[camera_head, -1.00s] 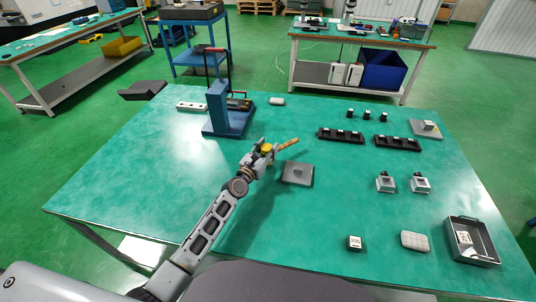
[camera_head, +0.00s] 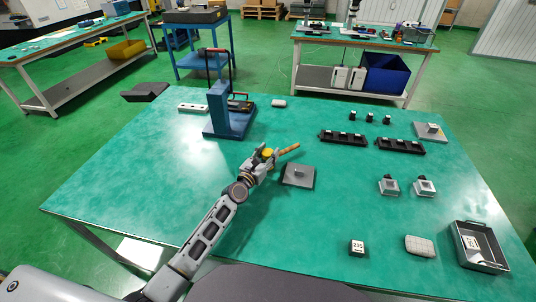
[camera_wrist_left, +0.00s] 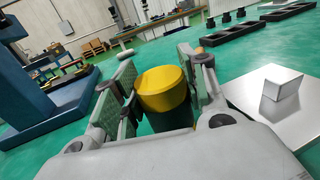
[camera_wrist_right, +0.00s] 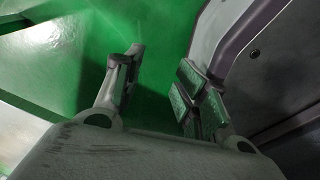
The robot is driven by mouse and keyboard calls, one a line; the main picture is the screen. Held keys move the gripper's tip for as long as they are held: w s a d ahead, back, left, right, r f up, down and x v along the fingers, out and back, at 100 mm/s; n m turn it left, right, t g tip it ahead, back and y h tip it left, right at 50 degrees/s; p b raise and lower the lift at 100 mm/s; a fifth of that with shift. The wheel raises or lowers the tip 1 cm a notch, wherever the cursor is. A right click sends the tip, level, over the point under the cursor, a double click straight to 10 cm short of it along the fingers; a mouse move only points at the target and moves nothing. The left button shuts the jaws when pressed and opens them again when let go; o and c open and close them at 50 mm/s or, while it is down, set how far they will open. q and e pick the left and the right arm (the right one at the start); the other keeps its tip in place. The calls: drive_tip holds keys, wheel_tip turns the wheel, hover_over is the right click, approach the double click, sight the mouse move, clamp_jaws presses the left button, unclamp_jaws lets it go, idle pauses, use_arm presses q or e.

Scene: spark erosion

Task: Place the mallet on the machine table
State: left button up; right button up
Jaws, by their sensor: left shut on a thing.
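The mallet shows a yellow head (camera_head: 267,153) and a light wooden handle (camera_head: 289,149) that points to the right in the head view. My left gripper (camera_head: 263,159) is shut on it, above the green table. In the left wrist view the yellow face (camera_wrist_left: 162,85) sits between the two finger pads. A grey plate with a small block (camera_head: 298,176) lies just right of and below the gripper in the head view. I cannot tell which surface is the machine table. My right gripper (camera_wrist_right: 157,88) is open and empty in its wrist view.
A blue stand (camera_head: 228,120) rises behind the left gripper on the green table (camera_head: 130,180). Black racks (camera_head: 343,139), clamp-like parts (camera_head: 389,185), a marked cube (camera_head: 357,248), a pale pad (camera_head: 420,246) and a grey tray (camera_head: 462,258) lie to the right. The table's left part is mostly clear.

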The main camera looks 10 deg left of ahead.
sight(265, 157)
use_arm(q)
drive_tip(key=o, duration=0.9)
drive_tip(key=shift+c, duration=0.2)
drive_tip(key=o, duration=0.5)
drive_tip(key=shift+c, duration=0.2)
drive_tip(key=shift+r, duration=0.1)
drive_tip(key=shift+v, duration=4.6)
drive_tip(key=shift+s+a, duration=0.2)
drive_tip(key=shift+s, duration=0.55)
drive_tip(key=shift+s+a, duration=0.15)
drive_tip(key=shift+s, duration=0.5)
use_arm(e)
drive_tip(key=shift+w+a, duration=0.35)
